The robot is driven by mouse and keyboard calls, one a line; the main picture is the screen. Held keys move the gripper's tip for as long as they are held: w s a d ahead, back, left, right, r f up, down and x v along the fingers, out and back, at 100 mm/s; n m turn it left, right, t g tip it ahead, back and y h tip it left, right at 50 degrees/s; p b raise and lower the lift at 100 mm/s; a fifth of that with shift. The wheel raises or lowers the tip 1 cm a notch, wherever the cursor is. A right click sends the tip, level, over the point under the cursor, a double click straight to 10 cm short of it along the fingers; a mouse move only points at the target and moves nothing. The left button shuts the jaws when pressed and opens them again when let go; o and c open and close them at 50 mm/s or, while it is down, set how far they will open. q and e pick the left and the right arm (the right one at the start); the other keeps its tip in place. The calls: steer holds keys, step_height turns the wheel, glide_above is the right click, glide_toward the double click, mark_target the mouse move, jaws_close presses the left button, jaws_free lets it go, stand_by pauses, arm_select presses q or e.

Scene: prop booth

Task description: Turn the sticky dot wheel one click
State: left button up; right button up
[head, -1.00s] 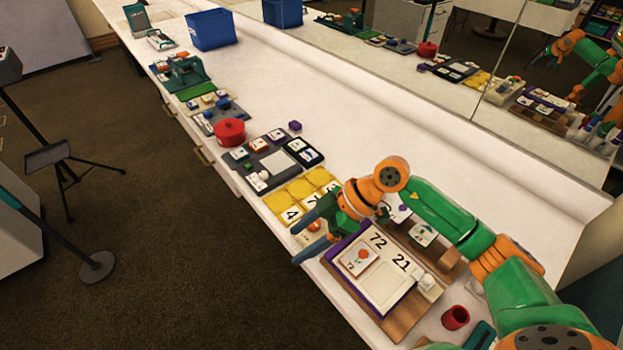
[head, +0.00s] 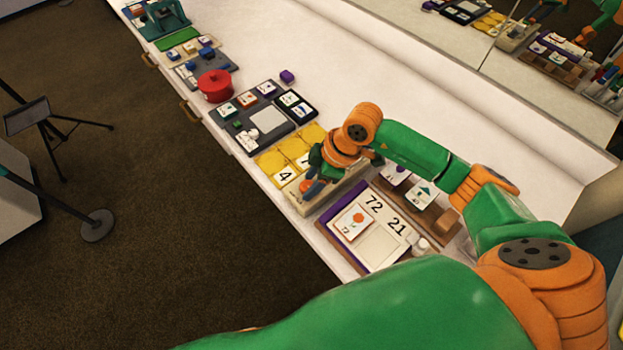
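A long beige box (head: 333,199) sits at the table's front edge, with a small orange round part (head: 306,185) on its front left end. This may be the sticky dot wheel, but it is small and partly covered, so I cannot be sure. The wrist and fingers hide part of the box. I cannot tell whether they touch it or how far apart the fingers are. My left gripper is not in view.
Yellow pads with number cards (head: 285,175) lie just left of the box. A purple-edged board (head: 385,248) with cards 72 and 21 lies to the right, before a wooden card rack (head: 440,219). A red pot (head: 215,86) stands farther left. The table's back strip is clear.

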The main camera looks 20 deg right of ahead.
jaws_close()
steer(key=n+g, duration=0.1)
steer(key=n, duration=0.3)
steer(key=shift+w+y+b, duration=0.15)
steer(key=shift+y+b, duration=0.15)
steer(key=n+g, duration=0.1)
steer(key=n, duration=0.1)
steer(key=shift+w+n+b, duration=0.15)
steer(key=shift+n+b, duration=0.15)
steer(key=shift+b, duration=0.1)
steer(key=n+g+b, duration=0.1)
steer(key=n, duration=0.1)
steer(key=shift+w+f+n+g, duration=0.1)
steer(key=shift+n+g, duration=0.2)
steer(key=shift+n, duration=0.1)
steer(key=n+h+b, duration=0.1)
steer(key=n+b, duration=0.1)
steer(key=shift+w+n+g, duration=0.1)
steer(key=shift+n+g, duration=0.2)
steer(key=shift+g, duration=0.1)
steer(key=n+g+b, duration=0.1)
steer(key=n+b, duration=0.1)
steer(key=n, duration=0.1)
steer(key=shift+w+a+h, duration=0.1)
steer(key=shift+a+h, duration=0.05)
steer(key=shift+h, duration=0.25)
steer(key=shift+n+h+b, duration=0.4)
steer(key=shift+n+b, duration=0.35)
steer(key=shift+n, duration=0.55)
